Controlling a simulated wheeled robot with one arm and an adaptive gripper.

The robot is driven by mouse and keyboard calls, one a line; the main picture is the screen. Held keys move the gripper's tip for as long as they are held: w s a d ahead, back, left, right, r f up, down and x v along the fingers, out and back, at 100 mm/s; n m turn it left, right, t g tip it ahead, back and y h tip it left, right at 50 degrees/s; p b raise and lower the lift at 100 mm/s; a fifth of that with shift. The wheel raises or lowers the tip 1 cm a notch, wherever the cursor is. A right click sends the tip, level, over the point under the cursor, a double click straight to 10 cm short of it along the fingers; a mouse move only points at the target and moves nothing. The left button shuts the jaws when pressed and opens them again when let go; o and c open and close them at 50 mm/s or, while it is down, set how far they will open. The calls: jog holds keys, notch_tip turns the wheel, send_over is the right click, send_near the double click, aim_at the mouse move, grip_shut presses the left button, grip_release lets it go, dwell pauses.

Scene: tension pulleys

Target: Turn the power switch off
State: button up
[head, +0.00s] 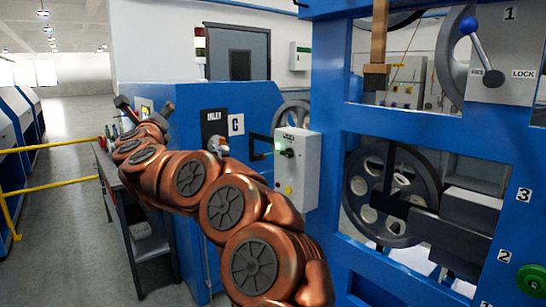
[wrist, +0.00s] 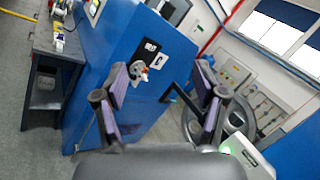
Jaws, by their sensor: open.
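A grey control box (head: 296,170) on an arm beside the blue machine carries a black rotary knob (head: 287,153) and a lit green lamp. I cannot tell for sure which is the power switch. My gripper (wrist: 163,78) is open and empty, facing the blue cabinet and apart from it. In the head view my gripper (head: 145,107) is partly hidden by my arm.
A grey workbench (head: 120,190) with tools stands left of the blue cabinet (head: 258,105). Yellow rails (head: 70,143) cross the left aisle. The blue machine frame (head: 332,130) with spoked pulleys (head: 392,190) fills the right. Open floor lies at far left.

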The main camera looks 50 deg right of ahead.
jog(key=s+d+f+m+g+h, duration=0.2)
jog(key=s+d+m+g, duration=0.1)
jog(key=d+m+g, duration=0.15)
jog(key=s+d+f+m+g+h, duration=0.2)
jog(key=s+d+m+g, duration=0.15)
jog(key=d, duration=0.25)
jog(key=m+g+y, duration=0.1)
jog(key=m+g, duration=1.1)
send_near(284, 153)
jog(key=d, duration=0.2)
jog(key=shift+s+p+x, duration=0.15)
jog(key=shift+p+x, duration=0.25)
jog(key=shift+x, duration=1.5)
jog(key=shift+s+p+x, duration=0.2)
jog(key=shift+p+x, duration=0.2)
jog(key=shift+x, duration=1.55)
jog(key=shift+a, duration=0.1)
jog(key=c, duration=1.1)
jog(key=shift+c, duration=0.2)
